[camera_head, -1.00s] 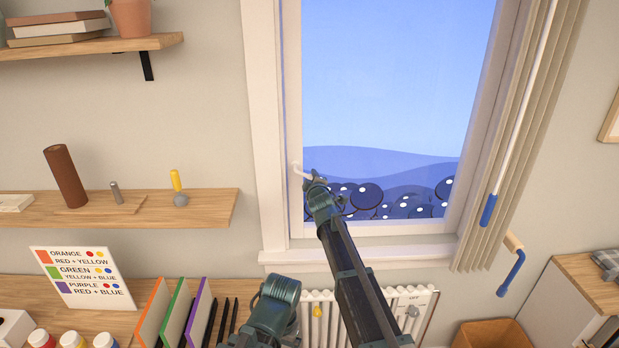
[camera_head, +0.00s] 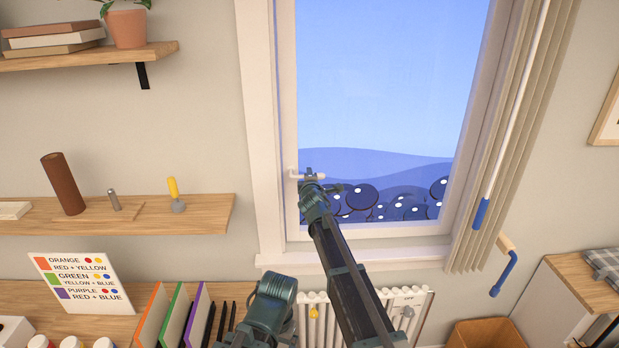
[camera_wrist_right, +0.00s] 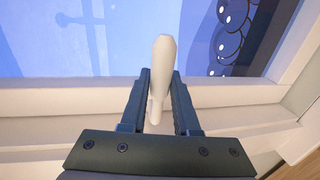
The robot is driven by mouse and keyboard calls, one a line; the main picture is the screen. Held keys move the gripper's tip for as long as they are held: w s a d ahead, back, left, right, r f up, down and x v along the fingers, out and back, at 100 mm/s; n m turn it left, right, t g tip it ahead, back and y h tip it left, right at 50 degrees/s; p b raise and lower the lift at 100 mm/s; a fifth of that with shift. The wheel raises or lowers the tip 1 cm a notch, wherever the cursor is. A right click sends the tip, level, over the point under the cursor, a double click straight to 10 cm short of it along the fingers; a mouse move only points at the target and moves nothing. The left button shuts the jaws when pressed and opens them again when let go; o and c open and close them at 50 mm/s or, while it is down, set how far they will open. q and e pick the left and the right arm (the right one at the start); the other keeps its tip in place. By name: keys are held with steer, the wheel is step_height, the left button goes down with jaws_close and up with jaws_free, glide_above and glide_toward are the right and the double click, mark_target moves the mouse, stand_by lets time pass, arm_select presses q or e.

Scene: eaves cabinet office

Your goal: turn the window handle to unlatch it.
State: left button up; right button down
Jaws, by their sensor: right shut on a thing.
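The white window handle (camera_head: 321,176) is on the left side of the window sash (camera_head: 291,120) and lies about level, its free end pointing right. My right gripper (camera_head: 309,174) is at the handle and hides its middle. In the right wrist view the pale handle (camera_wrist_right: 162,55) runs between the two dark fingers of my right gripper (camera_wrist_right: 160,78), which are shut on it. The sash looks closed against its frame. My left gripper is not in view.
The window sill (camera_head: 340,258) and a white radiator (camera_head: 415,300) are below the window. Blinds (camera_head: 520,130) hang at the right, with a blue-ended wand (camera_head: 481,212). A wooden shelf (camera_head: 215,213) with small items is at the left.

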steer(key=c, duration=0.7)
jaws_free()
steer(key=shift+o, duration=0.2)
steer(key=shift+s, duration=0.1)
steer(key=s+r+p, duration=0.2)
steer(key=s, duration=1.1)
steer(key=shift+s+r+p, duration=0.2)
steer(key=shift+r+p, duration=0.1)
steer(key=shift+r, duration=0.05)
